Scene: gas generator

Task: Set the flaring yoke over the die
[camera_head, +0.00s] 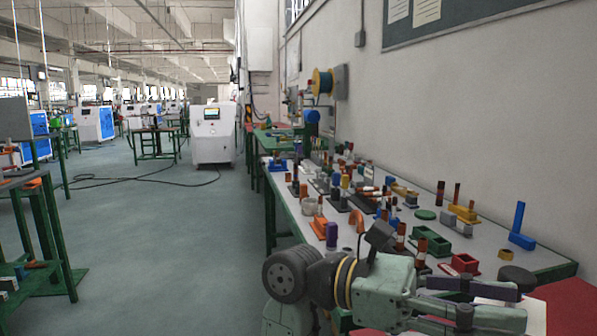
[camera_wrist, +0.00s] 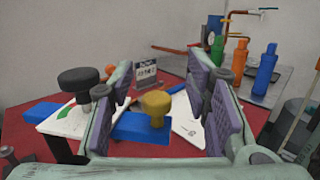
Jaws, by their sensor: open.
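My gripper (camera_wrist: 172,95) is open, its purple-padded fingers apart with nothing held between them. In the head view it reaches right over the red table. A yellow knob (camera_wrist: 156,106) shows between the fingers in the wrist view, beyond the gripper's base. A blue bar (camera_wrist: 140,127) lies under and beside the knob. A black round knob on a metal stem (camera_wrist: 86,80) stands to the left, by a white sheet or plate. I cannot tell for sure which parts are the yoke and the die, or whether the yellow knob is fixed to the blue bar. The left finger hides part of this area.
The red tabletop (camera_wrist: 22,150) carries these things. Orange (camera_wrist: 237,58), blue (camera_wrist: 266,66) and green (camera_wrist: 216,52) bottles stand at the back right. A small sign (camera_wrist: 147,73) stands behind. In the head view a crowded grey bench (camera_head: 480,238) runs along the wall.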

